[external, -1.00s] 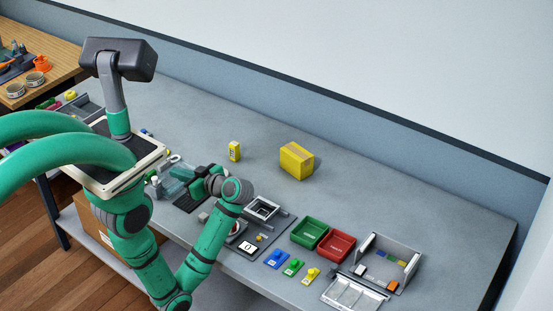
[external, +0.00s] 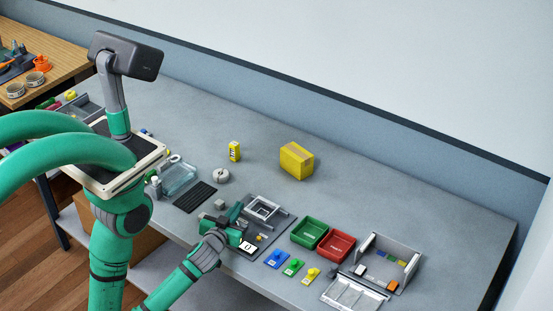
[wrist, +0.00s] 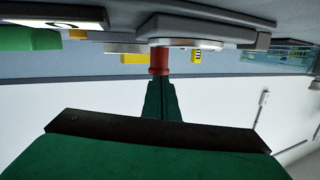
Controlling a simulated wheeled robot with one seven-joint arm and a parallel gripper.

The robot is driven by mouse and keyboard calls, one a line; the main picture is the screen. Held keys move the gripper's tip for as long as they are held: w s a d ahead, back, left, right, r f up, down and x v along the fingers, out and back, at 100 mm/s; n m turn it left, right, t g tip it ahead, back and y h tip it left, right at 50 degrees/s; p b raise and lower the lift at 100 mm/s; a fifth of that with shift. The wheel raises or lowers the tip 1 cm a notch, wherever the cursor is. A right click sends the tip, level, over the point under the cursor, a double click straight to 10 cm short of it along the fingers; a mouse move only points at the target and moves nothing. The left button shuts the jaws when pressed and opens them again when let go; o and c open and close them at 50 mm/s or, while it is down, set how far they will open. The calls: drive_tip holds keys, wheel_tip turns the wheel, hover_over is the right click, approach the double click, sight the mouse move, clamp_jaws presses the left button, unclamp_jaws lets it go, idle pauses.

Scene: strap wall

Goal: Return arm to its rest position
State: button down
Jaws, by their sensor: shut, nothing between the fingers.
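My gripper (external: 235,219) is at the near edge of the grey bench (external: 400,205), beside the board with the grey square frame (external: 263,208). In the wrist view my gripper (wrist: 161,84) is shut, with its two green fingers together and nothing held. A red cylinder (wrist: 159,60) appears at the fingertips under a grey round base; I cannot tell whether they touch. My forearm reaches in from the lower left in the external view.
Right of my gripper are a green bin (external: 309,231), a red bin (external: 336,246) and several coloured blocks. A yellow box (external: 296,160) and a small yellow bottle (external: 234,151) stand farther back. A black mat (external: 195,197) and grey disc (external: 221,175) lie left.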

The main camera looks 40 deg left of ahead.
drive_tip(key=s+d+h, duration=0.1)
drive_tip(key=s+d+m+h, duration=0.1)
drive_tip(key=d, duration=0.1)
drive_tip(key=s+d+f+t+h, duration=0.1)
drive_tip(key=shift+s+d+m, duration=0.1)
drive_tip(key=shift+d+m, duration=0.2)
drive_tip(key=s+h, duration=0.1)
drive_tip(key=s+f+m+h, duration=0.1)
drive_tip(key=s, duration=0.1)
drive_tip(key=s+f+h, duration=0.1)
drive_tip(key=s, duration=0.1)
drive_tip(key=shift+s+d, duration=0.25)
drive_tip(key=shift+d, duration=0.15)
drive_tip(key=s+a+f, duration=0.1)
drive_tip(key=s+a, duration=0.2)
drive_tip(key=s, duration=0.4)
drive_tip(key=s+a+f+g+y, duration=0.1)
drive_tip(key=s+a+f, duration=0.1)
drive_tip(key=s, duration=0.5)
drive_tip(key=shift+s+a, duration=0.2)
drive_tip(key=shift+a, duration=0.35)
drive_tip(key=c, duration=2.4)
unclamp_jaws()
drive_tip(key=shift+c, duration=0.2)
